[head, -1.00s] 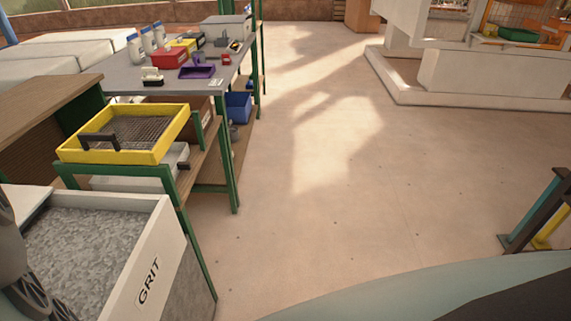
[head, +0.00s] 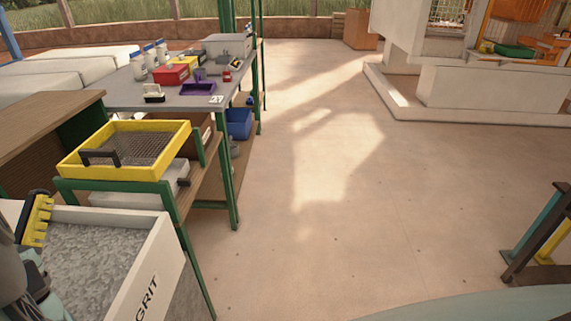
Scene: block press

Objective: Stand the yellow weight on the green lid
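No yellow weight can be made out for certain. A small yellow item (head: 184,61) shows at the red bin on the grey table, too small to name. Another small yellow item (head: 487,47) is at the far right. A green flat or shallow piece (head: 514,51) lies on the far right white structure; I cannot tell whether it is the green lid. Part of my arm (head: 14,272) shows at the left edge over the grit box. My gripper's fingertips cannot be made out.
A yellow-framed sieve (head: 72,165) stands on a green-legged bench. The white grit box (head: 160,268) is near left. The grey table (head: 125,95) holds bottles, a red bin (head: 170,75) and a purple tray (head: 198,88). Posts (head: 540,235) stand right. The middle floor is open.

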